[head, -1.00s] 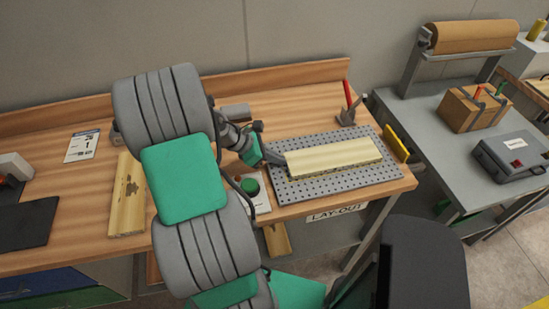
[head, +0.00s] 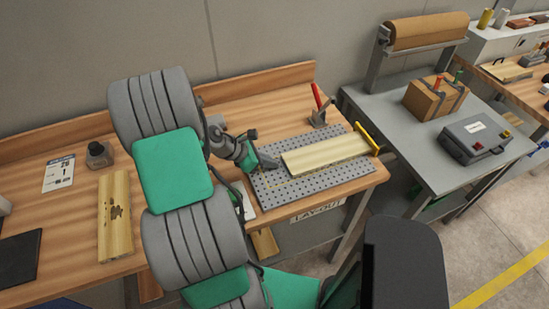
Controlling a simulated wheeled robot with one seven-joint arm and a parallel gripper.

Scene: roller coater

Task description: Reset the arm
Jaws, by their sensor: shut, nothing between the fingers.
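My arm rises through the middle left of the head view in grey and green segments, bent over the wooden workbench (head: 72,160). My gripper (head: 274,166) is shut and empty, above the left part of the grey perforated plate (head: 300,186). A pale wooden board (head: 326,155) lies on the plate, just right of my gripper. I cannot tell whether the fingertips touch the plate. My arm hides part of the bench's middle.
A stained board (head: 116,215), a dark pad (head: 20,258) and a small jar (head: 99,154) sit on the left. A red-handled clamp (head: 320,107) stands behind the plate. A grey table (head: 400,120) bears a paper roll (head: 425,30), a cardboard box (head: 436,96) and a grey case (head: 476,137).

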